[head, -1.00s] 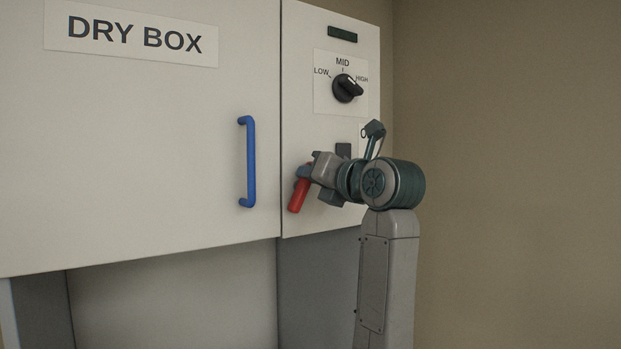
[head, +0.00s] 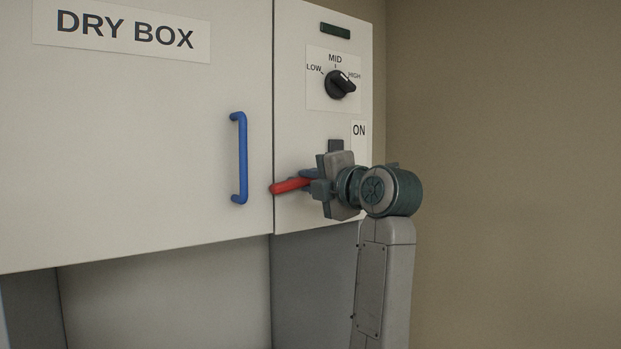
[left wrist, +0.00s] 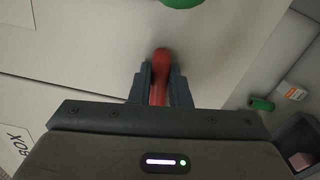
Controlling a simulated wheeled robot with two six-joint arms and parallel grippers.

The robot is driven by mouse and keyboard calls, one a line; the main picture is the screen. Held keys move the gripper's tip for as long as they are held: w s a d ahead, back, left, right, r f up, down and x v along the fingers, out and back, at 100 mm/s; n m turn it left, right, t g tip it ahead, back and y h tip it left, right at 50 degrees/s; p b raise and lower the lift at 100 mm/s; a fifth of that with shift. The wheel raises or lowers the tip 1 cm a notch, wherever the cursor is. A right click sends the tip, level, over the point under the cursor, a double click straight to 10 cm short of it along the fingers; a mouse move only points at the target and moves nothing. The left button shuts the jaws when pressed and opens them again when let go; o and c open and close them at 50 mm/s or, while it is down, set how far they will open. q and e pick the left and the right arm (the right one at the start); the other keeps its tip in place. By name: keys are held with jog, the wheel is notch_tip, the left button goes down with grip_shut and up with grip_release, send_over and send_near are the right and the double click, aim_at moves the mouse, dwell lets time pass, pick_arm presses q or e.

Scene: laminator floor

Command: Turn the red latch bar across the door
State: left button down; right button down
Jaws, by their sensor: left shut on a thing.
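The red latch bar (head: 288,186) lies nearly level on the control panel right of the door (head: 130,150), its free end pointing left, tilted slightly down. Its tip shows at the seam between panel and door. My left gripper (head: 314,182) is shut on the bar and hides its right part. In the left wrist view, the red bar (left wrist: 160,64) shows between the two fingers of my left gripper (left wrist: 159,82), its rounded end sticking out past them. My right gripper is not in view.
A blue handle (head: 242,158) stands out from the door, left of the bar. A black knob (head: 339,84) is above on the panel, with an ON label (head: 359,130) below it. In the left wrist view, a green cylinder (left wrist: 262,103) and a small box (left wrist: 292,90) lie at the right.

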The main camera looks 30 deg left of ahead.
pick_arm(q)
jog(key=shift+f+m, duration=0.2)
jog(key=shift+m, duration=0.8)
jog(key=shift+f, duration=0.1)
jog(key=c, duration=1.4)
grip_release()
jog(key=shift+o, duration=0.2)
jog(key=b+v, duration=1)
jog(key=v, duration=0.1)
